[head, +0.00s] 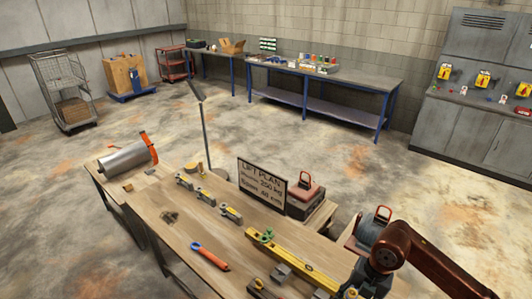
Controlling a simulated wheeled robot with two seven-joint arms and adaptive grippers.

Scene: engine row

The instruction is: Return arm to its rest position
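My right arm (437,262), copper-brown, comes in from the lower right corner. Its dark grey wrist and gripper (362,286) hang low over the near right end of the wooden workbench (165,205). The fingers are small and partly cut off by the bottom edge, so I cannot tell whether they are open or shut, or whether they touch anything. A long yellow spirit level (300,264) lies on the bench just left of the gripper. My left arm and gripper are not in view.
A lift plan sign (262,185) stands on the bench, with red-handled blocks (304,202) (373,229) beyond. An orange-and-blue tool (210,257), several small metal fixtures (206,196) and a strapped metal cylinder (126,160) lie leftward. The floor behind is mostly clear.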

